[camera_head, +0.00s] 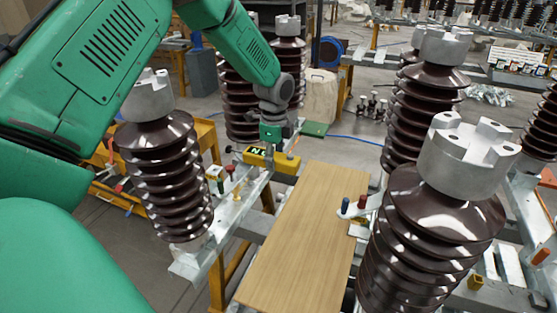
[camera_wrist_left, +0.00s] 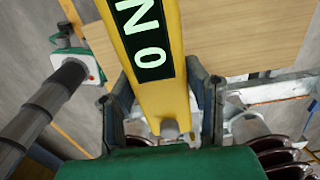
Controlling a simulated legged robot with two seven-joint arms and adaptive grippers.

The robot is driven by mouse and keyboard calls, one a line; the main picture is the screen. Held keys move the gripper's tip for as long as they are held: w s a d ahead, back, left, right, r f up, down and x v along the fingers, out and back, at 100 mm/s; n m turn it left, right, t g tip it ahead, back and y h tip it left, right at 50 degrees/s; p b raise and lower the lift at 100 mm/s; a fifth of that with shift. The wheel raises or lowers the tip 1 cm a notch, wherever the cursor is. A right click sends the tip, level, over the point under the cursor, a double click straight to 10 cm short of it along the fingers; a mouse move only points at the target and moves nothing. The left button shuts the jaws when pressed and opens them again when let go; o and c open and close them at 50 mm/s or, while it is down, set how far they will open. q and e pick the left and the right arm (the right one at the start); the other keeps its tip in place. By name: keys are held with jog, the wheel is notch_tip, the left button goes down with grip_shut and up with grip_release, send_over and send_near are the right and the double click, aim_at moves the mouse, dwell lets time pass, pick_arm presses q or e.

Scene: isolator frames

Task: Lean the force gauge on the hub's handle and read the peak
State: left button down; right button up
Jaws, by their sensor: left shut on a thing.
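The yellow force gauge (camera_head: 271,160) is held level above the steel frame in the head view. Its dark display shows a green N and 0, which is also clear on the gauge in the left wrist view (camera_wrist_left: 152,50). My left gripper (camera_head: 272,143) is shut on the gauge, a finger on each side of it. Which part is the hub's handle is not certain. My right gripper is not in view.
A wooden board (camera_head: 300,240) lies bare across the middle. Brown ribbed insulators stand at left (camera_head: 165,180), behind (camera_head: 288,60) and at right (camera_head: 430,235). In the left wrist view, a dark stepped rod (camera_wrist_left: 45,105) lies beside a green-and-white box (camera_wrist_left: 85,62).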

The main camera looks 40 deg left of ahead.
pick_arm(q)
jog(key=a+f+b, duration=0.1)
jog(key=a+f, duration=0.1)
jog(key=f, duration=0.1)
jog(key=shift+a, duration=0.3)
notch_tip(320, 180, down, 13)
jog(key=b, duration=0.6)
jog(key=shift+s+a+b, duration=0.3)
jog(key=shift+s+a, duration=0.1)
jog(key=shift+a, duration=0.05)
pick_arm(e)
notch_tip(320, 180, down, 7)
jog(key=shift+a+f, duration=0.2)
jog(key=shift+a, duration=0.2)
